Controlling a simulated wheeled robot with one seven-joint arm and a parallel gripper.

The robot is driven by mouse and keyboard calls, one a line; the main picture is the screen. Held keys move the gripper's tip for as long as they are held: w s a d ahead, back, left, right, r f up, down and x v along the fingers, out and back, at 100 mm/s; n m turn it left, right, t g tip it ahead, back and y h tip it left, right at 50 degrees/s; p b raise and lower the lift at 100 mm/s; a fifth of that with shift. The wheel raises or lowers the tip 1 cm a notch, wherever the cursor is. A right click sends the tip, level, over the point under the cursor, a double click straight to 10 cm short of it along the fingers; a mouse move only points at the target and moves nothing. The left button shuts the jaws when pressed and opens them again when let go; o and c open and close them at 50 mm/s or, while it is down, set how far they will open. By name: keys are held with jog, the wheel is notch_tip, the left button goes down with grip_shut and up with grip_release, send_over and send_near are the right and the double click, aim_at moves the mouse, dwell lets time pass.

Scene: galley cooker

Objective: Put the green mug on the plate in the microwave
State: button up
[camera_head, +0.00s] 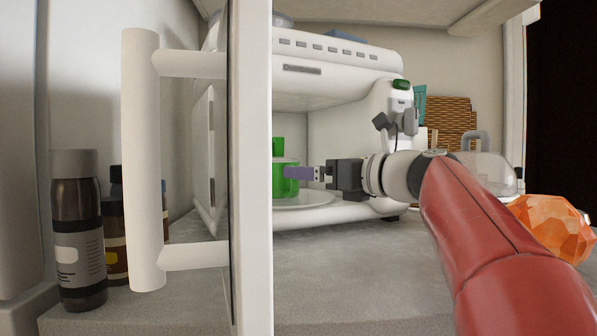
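The green mug (281,182) stands upright inside the white microwave (335,95), at or just above the pale round plate (312,199). I cannot tell whether its base touches the plate. The left part of the mug and plate is hidden behind a white door edge. My gripper (298,173) reaches in from the right, its purple fingertips at the mug's right side, overlapping it in the view. Whether the fingers are closed on the mug does not show clearly.
A white door with a large handle (142,160) stands close in front at left. Several bottles, one dark with a grey cap (78,230), stand behind it. An orange faceted object (552,228) and a woven basket (450,125) are at right. The grey counter (340,270) in front is clear.

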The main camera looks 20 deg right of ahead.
jog(key=v, duration=0.5)
dwell(0.4)
